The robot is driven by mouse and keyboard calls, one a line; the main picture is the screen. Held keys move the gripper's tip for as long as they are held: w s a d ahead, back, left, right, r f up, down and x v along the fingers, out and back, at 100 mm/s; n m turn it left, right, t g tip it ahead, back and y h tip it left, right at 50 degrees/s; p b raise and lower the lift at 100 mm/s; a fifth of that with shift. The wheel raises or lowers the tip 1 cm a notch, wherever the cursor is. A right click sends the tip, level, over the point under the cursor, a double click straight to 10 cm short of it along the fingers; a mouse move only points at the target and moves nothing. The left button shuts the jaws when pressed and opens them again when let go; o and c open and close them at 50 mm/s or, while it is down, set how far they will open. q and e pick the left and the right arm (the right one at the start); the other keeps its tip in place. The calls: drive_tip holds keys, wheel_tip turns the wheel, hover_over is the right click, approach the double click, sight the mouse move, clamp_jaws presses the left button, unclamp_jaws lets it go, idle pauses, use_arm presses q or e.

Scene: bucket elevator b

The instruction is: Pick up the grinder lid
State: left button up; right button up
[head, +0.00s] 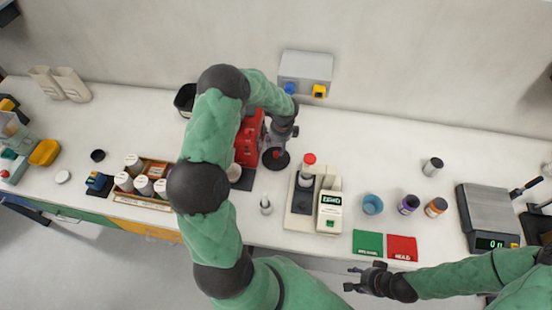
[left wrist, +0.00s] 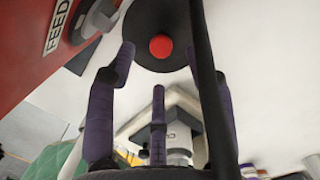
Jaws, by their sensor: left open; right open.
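The grinder lid (head: 282,163) is a round black disc with a red knob (head: 277,153), just right of the red machine. In the left wrist view the lid (left wrist: 156,20) is at the top centre, its red knob (left wrist: 160,46) between and beyond the fingertips. My left gripper (head: 279,143) is over the lid in the head view and partly covers it. In the left wrist view my left gripper (left wrist: 160,66) has its fingers spread, with nothing held. I cannot tell whether they touch the lid. My right gripper (head: 360,279) is open and empty before the counter's front edge.
The red machine (head: 247,140) stands close on the left of my left gripper, partly hidden by my arm. A grey box (head: 305,67) is behind. The back right counter is mostly clear.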

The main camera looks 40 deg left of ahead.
sight(276, 153)
use_arm(q)
drive_tip(key=shift+s+f, duration=0.1)
drive_tip(key=shift+f, duration=0.35)
drive_tip(key=f, duration=0.4)
drive_tip(key=shift+a+f, duration=0.2)
drive_tip(key=shift+f, duration=0.05)
drive_tip(key=shift+c, duration=0.3)
clamp_jaws()
